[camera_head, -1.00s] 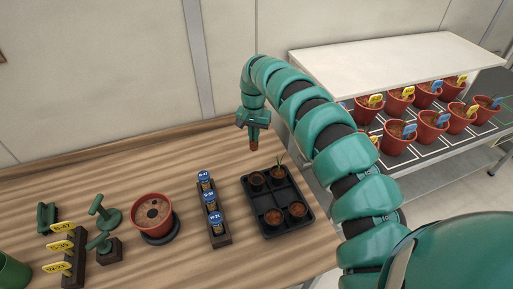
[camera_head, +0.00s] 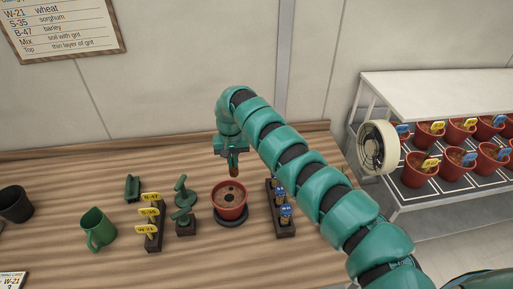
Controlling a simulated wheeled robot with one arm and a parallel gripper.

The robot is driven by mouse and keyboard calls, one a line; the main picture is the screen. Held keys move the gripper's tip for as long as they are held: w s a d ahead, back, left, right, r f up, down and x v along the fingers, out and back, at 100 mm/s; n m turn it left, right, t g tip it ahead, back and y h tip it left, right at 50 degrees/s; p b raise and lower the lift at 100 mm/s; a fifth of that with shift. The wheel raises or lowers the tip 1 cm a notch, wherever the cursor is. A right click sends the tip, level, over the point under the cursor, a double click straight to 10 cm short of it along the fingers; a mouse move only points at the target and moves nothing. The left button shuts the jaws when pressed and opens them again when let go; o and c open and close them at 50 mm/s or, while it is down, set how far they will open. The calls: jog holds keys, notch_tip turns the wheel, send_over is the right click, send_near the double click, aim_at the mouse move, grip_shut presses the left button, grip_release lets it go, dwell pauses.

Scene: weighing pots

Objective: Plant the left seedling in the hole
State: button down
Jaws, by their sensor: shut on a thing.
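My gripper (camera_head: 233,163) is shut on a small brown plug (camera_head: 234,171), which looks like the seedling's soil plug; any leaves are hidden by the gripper. It hangs above the back part of the red pot (camera_head: 230,213), apart from the soil as far as I can tell. The pot is full of brown soil (camera_head: 229,196) and stands on a dark saucer (camera_head: 231,222). Small dark spots show in the soil, but I cannot tell the hole's depth. The seedling tray is not visible now.
Left are green tools (camera_head: 182,200), a yellow label holder (camera_head: 152,235) and a green mug (camera_head: 98,230). My arm covers the bench at right. A round fan (camera_head: 377,148) stands beyond it, before shelved pots (camera_head: 420,170).

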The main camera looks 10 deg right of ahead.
jog(key=s+a+f+m+p, duration=0.2)
jog(key=a+f+m+p, duration=0.15)
jog(key=a, duration=0.25)
jog(key=m+b, duration=0.2)
jog(key=m, duration=0.5)
send_near(229, 193)
jog(key=shift+s+f, duration=0.85)
jog(key=shift+s, duration=0.25)
jog(key=shift+f, duration=0.35)
jog(key=shift+f+b, duration=0.35)
jog(key=shift+b, duration=0.25)
jog(key=shift+f+b, duration=1.8)
jog(key=shift+f, duration=0.1)
jog(key=c, duration=0.9)
grip_release()
jog(key=shift+s, duration=0.1)
jog(key=shift+c, duration=0.2)
